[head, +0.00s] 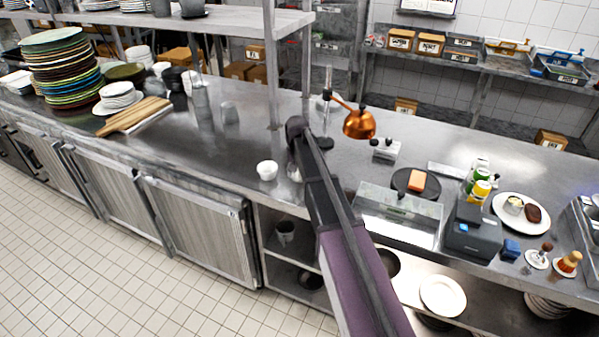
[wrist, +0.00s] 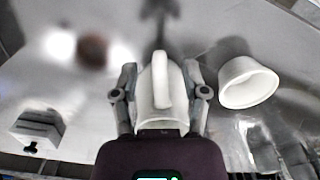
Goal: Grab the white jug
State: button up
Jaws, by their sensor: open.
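The white jug (wrist: 146,98) shows in the wrist view between the two fingers of my gripper (wrist: 160,76), its handle facing the camera. My gripper is open, with one finger on each side of the jug. I cannot tell whether either finger touches it. In the head view my arm reaches over the steel counter and hides most of the gripper and jug.
A small white bowl (wrist: 247,82) stands close to the right of the jug; the head view shows it on the counter (head: 267,170). A copper lamp (head: 359,123) hangs beyond my arm. A glass-topped case (head: 399,214) stands right of it. The counter left of the bowl is clear.

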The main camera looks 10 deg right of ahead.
grip_shut()
jog(key=shift+r+p, duration=0.45)
dwell(0.5)
jog(key=shift+r+p, duration=1.45)
jog(key=shift+p, duration=0.05)
jog(key=s+r+p, duration=0.1)
jog(key=s, duration=1.5)
jog(key=shift+r, duration=0.1)
